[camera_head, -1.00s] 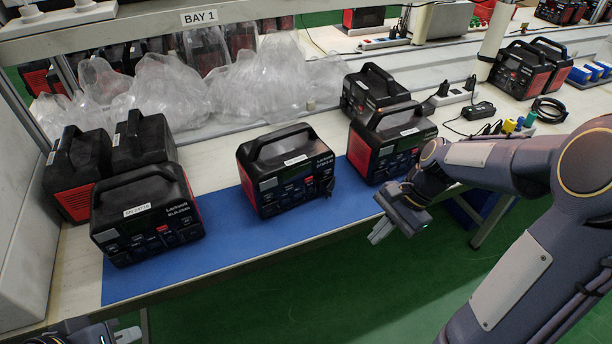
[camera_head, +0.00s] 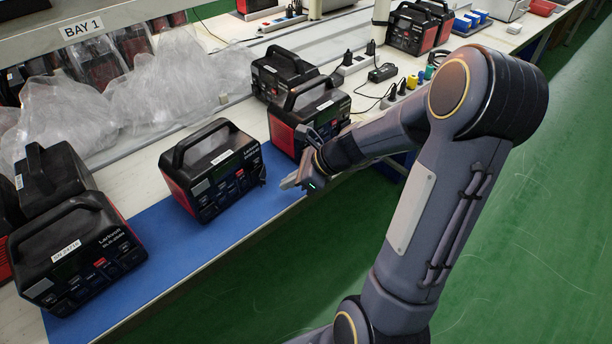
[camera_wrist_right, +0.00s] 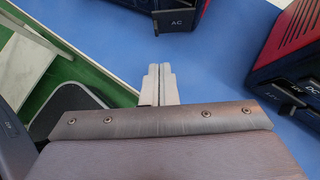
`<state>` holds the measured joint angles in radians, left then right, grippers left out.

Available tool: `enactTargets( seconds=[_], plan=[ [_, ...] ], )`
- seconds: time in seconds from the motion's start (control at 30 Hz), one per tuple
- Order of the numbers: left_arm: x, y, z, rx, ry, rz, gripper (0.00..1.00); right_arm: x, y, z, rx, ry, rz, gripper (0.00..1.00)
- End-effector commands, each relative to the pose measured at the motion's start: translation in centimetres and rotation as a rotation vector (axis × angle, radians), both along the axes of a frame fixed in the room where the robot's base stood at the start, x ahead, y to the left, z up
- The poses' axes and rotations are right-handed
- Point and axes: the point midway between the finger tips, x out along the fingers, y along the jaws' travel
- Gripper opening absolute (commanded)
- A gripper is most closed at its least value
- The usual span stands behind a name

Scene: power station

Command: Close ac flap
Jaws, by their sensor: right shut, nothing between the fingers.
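The AC flap (camera_wrist_right: 178,20) is a dark panel marked AC in the right wrist view. It stands out from the front of a black and red power station (camera_wrist_right: 140,4). In the head view this is the middle station (camera_head: 210,168), with the small dark flap (camera_head: 262,173) at its right front edge. My right gripper (camera_head: 288,183) is shut and empty, just right of that flap. In the right wrist view its fingertips (camera_wrist_right: 160,68) point toward the flap with blue mat between them, apart from it. My left gripper is out of view.
Another station (camera_head: 308,118) stands close to the right, with a part marked DC (camera_wrist_right: 311,88) standing out. A further station (camera_head: 75,255) is at left on the blue mat (camera_head: 170,232). Plastic bags (camera_head: 150,90) lie behind. Green floor is open in front of the bench.

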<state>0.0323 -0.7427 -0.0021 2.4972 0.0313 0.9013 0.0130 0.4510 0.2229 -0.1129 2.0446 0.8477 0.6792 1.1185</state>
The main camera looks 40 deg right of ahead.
Motion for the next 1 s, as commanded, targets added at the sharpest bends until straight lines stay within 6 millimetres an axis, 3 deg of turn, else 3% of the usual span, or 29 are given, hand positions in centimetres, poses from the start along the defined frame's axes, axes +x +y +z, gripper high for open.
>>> enactTargets(
  seconds=[0.3,1.0],
  plan=[
    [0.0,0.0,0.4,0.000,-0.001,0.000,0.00,2.3,2.0,0.3,-0.001,-0.003,0.001,0.00],
    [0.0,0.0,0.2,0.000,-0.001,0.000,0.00,2.3,2.1,0.3,-0.001,-0.003,-0.059,0.00]
  ],
)
